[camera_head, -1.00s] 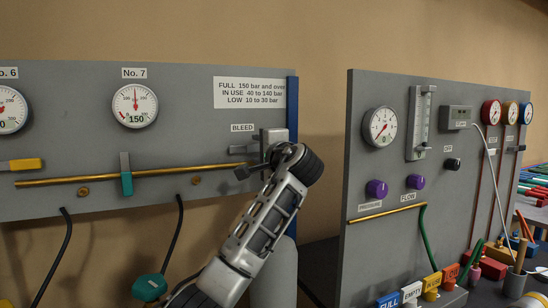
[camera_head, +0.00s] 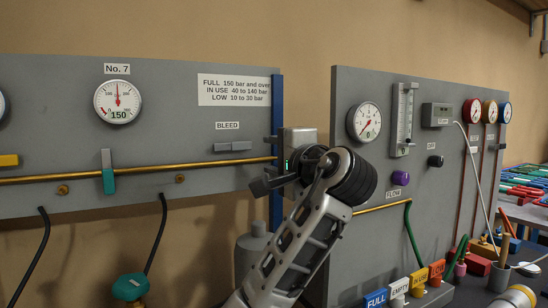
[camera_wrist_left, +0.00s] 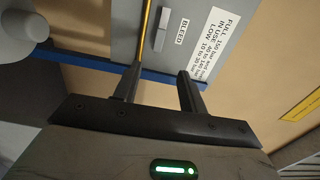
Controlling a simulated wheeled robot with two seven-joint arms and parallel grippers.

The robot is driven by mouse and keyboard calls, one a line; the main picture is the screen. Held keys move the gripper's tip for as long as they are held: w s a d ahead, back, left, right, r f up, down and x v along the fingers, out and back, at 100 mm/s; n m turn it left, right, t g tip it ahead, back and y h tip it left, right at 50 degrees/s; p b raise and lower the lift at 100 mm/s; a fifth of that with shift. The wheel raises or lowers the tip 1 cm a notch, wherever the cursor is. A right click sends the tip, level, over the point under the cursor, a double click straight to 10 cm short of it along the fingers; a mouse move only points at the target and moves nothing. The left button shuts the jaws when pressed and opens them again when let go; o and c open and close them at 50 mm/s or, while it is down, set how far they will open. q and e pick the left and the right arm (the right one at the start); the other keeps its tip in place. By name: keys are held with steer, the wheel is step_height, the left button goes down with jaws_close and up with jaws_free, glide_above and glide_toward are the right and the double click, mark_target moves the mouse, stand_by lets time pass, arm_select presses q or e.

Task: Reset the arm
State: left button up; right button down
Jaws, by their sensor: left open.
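My left gripper (camera_head: 262,181) is at the right end of the left grey panel (camera_head: 185,90), in front of its blue edge post (camera_head: 276,110). Its dark fingers point left, below and to the right of the grey BLEED lever (camera_head: 232,147). In the left wrist view the two fingers (camera_wrist_left: 158,76) stand apart with nothing between them. The BLEED lever (camera_wrist_left: 160,38) shows beyond them there, apart from the fingers. My left arm rises from the bottom of the head view and hides part of the right panel. My right gripper is not in view.
The brass pipe (camera_head: 140,173) with a teal handle (camera_head: 108,180) runs behind the fingers. A grey cylinder (camera_head: 250,250) stands behind my arm. The right panel (camera_head: 375,88) carries gauges and a purple knob (camera_head: 400,178). Coloured blocks (camera_head: 398,287) stand at its foot.

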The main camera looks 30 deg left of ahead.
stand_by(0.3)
arm_select(q)
steer(key=w+d+f+m+t+h, duration=0.2)
steer(key=f+h, duration=0.1)
steer(key=f, duration=0.7)
steer(key=w+d+f+m+t+h, duration=0.2)
steer(key=w+d+f+h, duration=0.1)
steer(key=f, duration=0.6)
steer(key=s+d+f+h, duration=0.3)
steer(key=f, duration=0.6)
steer(key=s+d+f+h, duration=0.2)
steer(key=d+f+h, duration=0.1)
steer(key=f, duration=0.6)
steer(key=s+d+f+n+g+h, duration=0.1)
steer(key=s+d+f+n+h, duration=0.2)
steer(key=s+f, duration=0.4)
steer(key=s+d+f+n+h, duration=0.4)
steer(key=s+f, duration=0.3)
steer(key=s, duration=0.8)
steer(key=shift+s+d+g, duration=0.2)
steer(key=shift+d+g, duration=0.2)
